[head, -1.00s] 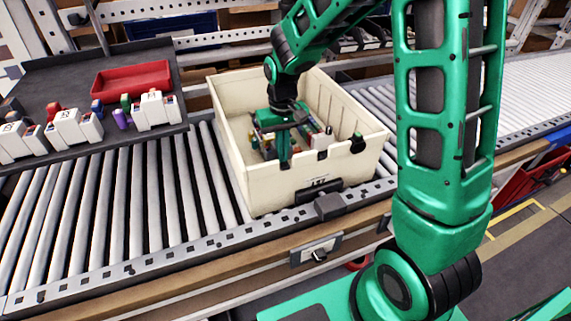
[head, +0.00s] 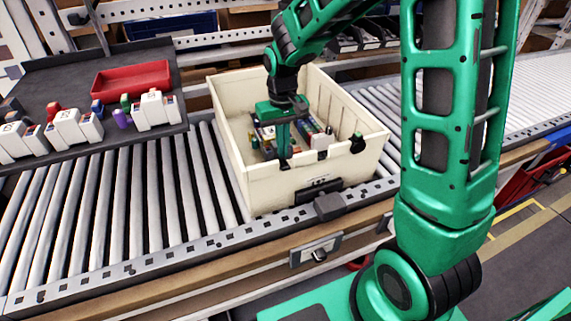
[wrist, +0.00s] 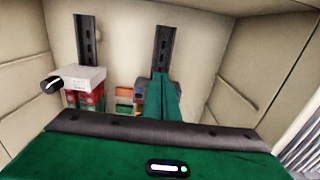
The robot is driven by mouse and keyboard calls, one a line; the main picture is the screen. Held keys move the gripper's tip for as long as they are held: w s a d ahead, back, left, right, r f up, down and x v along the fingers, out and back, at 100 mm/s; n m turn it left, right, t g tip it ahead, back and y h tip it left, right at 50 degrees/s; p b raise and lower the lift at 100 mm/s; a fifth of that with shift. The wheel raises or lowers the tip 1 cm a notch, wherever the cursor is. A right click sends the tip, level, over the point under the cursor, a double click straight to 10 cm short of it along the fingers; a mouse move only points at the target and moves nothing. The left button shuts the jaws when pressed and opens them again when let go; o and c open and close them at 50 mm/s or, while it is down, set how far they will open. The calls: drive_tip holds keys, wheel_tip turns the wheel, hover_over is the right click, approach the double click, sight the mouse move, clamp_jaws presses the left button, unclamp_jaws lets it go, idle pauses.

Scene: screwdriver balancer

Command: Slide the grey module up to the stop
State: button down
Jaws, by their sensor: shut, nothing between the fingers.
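My gripper (head: 285,156) reaches down inside the cream crate (head: 262,190), with its fingers closed together and empty. In the wrist view, my gripper (wrist: 160,78) points along a dark slotted rail (wrist: 163,42). A grey-blue module (wrist: 142,95) shows partly beside the fingers near the lower end of this rail. The fingers hide most of it, so I cannot tell whether they touch it. I cannot make out a stop. In the head view the crate wall and my gripper hide the module.
A white module (wrist: 82,75) with red and green parts and a black knob sits by a second dark rail (wrist: 86,38). Small coloured blocks (wrist: 125,100) lie between. Crate walls enclose my gripper closely. A red tray (head: 132,78) and white modules (head: 75,127) stand on the dark shelf.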

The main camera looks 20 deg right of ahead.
wheel_tip(320, 180, up, 12)
drive_tip(key=shift+s, duration=0.35)
idle(0.5)
